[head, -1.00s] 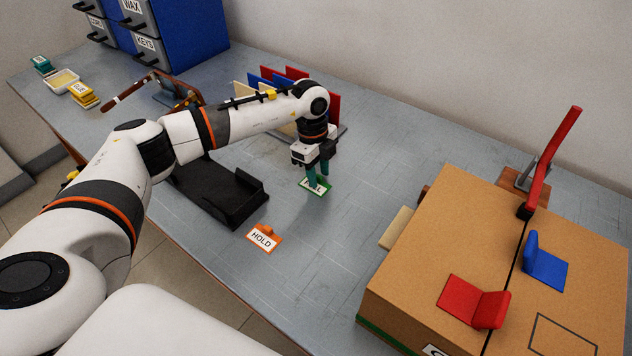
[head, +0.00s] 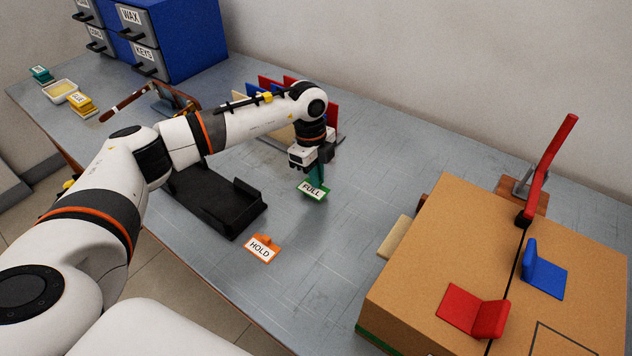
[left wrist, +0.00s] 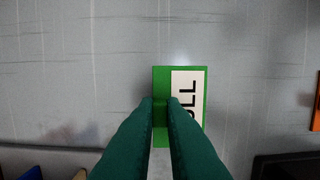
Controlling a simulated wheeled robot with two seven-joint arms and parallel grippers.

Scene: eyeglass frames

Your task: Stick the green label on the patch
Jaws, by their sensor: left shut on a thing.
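The green label (head: 313,193), with a white face reading FULL, is pinched by its tab in my left gripper (head: 317,175), which is shut on it. It appears held just above the table. In the left wrist view the label (left wrist: 181,74) lies beyond the two green fingers (left wrist: 161,103), which hide part of its lettering. A dark rectangular outline, likely the patch (head: 562,346), is on top of the cardboard box (head: 460,235) at the lower right, cut off by the picture edge. My right gripper is not in view.
An orange HOLD label (head: 262,248) lies on the table (head: 330,270) near a black tray (head: 215,205). Red (head: 472,311) and blue (head: 543,270) L-shaped pieces sit on the box, and a red lever (head: 553,165) stands behind it. The table between label and box is mostly clear.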

